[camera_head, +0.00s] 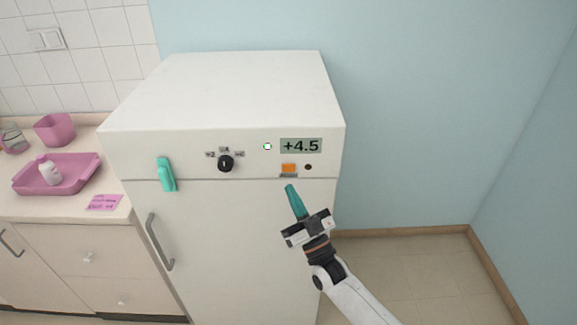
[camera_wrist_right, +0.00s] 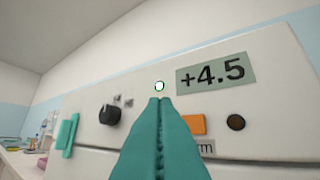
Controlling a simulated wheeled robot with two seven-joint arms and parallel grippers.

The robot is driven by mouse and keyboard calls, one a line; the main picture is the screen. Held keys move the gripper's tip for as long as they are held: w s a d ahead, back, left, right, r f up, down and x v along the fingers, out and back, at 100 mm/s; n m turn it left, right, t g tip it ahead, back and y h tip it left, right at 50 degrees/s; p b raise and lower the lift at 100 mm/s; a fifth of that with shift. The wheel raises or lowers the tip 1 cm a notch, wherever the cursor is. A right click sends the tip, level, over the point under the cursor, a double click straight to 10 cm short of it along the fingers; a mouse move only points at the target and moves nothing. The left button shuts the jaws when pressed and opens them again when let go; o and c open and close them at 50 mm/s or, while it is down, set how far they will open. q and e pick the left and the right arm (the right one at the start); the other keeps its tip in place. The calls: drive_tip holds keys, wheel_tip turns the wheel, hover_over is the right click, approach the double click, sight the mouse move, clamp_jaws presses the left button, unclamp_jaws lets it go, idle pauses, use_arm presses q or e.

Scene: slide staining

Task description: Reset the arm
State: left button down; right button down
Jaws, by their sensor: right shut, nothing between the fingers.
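My right gripper (camera_head: 291,190) has teal fingers that are pressed together with nothing between them. It is in front of the upper part of the white fridge (camera_head: 240,95), just below the orange button (camera_head: 288,168). In the right wrist view the shut fingers (camera_wrist_right: 160,102) point at the panel, with their tips below a small green-ringed light (camera_wrist_right: 159,86). They partly cover the orange button (camera_wrist_right: 195,124) and the label under it. I cannot tell whether the fingertips touch the panel. My left gripper is not in view.
The panel has a black knob (camera_head: 226,163), a display (camera_head: 301,146) reading +4.5 and a teal clip-like piece (camera_head: 166,174). A counter at the left holds a pink tray (camera_head: 84,176) with a white bottle (camera_head: 49,172). The floor right of the fridge is clear.

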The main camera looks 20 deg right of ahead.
idle(0.6)
wheel_tip(320, 180, down, 20)
drive_tip(key=s+d+g+h+b, duration=0.1)
drive_tip(key=s+g+h+b, duration=0.15)
drive_tip(key=g, duration=0.25)
drive_tip(key=s+d+f+g+h, duration=0.1)
drive_tip(key=s+f+g, duration=0.35)
drive_tip(key=f, duration=0.65)
drive_tip(key=s+d+f+g+h, duration=0.1)
drive_tip(key=s+f+g, duration=0.2)
drive_tip(key=s+f, duration=0.55)
drive_tip(key=s+d+f+g, duration=0.1)
drive_tip(key=s+f+g, duration=0.2)
drive_tip(key=s+f, duration=0.4)
drive_tip(key=s+d+f+g+h+b, duration=0.1)
drive_tip(key=s+f+g, duration=0.3)
drive_tip(key=s+f, duration=0.4)
drive_tip(key=s+d+f+g+h+b, duration=0.1)
drive_tip(key=s+f+g, duration=0.3)
drive_tip(key=s, duration=1.4)
wheel_tip(320, 180, down, 4)
drive_tip(key=shift+s+r+m, duration=0.2)
drive_tip(key=shift+s+m, duration=0.1)
drive_tip(key=shift+m, duration=0.1)
